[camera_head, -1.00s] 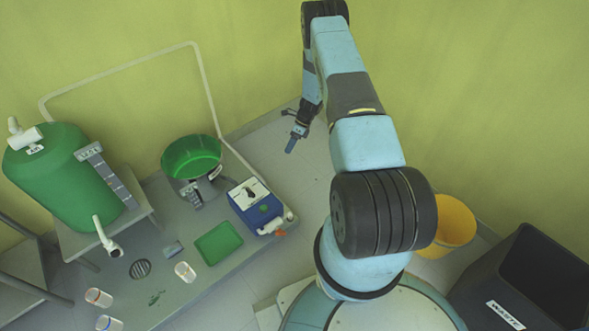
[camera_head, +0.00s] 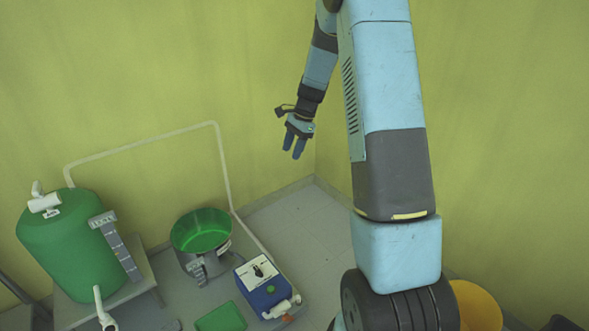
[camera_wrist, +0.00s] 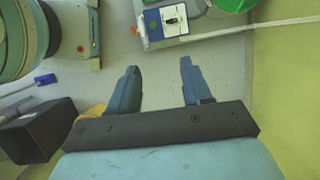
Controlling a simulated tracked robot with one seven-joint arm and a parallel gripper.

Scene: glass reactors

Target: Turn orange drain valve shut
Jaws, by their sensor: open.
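A small orange part (camera_head: 288,318), perhaps the drain valve handle, shows at the front end of a blue box with a white top (camera_head: 263,284), near the bottom of the head view. It is too small to tell its angle. My gripper (camera_head: 293,153) hangs in the air in front of the yellow-green wall, above and apart from the blue box, with its fingers pointing down. In the wrist view, my gripper (camera_wrist: 159,66) has its two blue fingers wide apart with only floor between them. The blue box (camera_wrist: 166,22) lies beyond the fingertips there.
A green bowl (camera_head: 201,230) stands beside the blue box. A green tank (camera_head: 70,240) stands on a bench at left, with a white pipe (camera_head: 150,134) behind. A yellow bucket (camera_head: 477,305) is at lower right. A black bin (camera_wrist: 38,130) shows in the wrist view.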

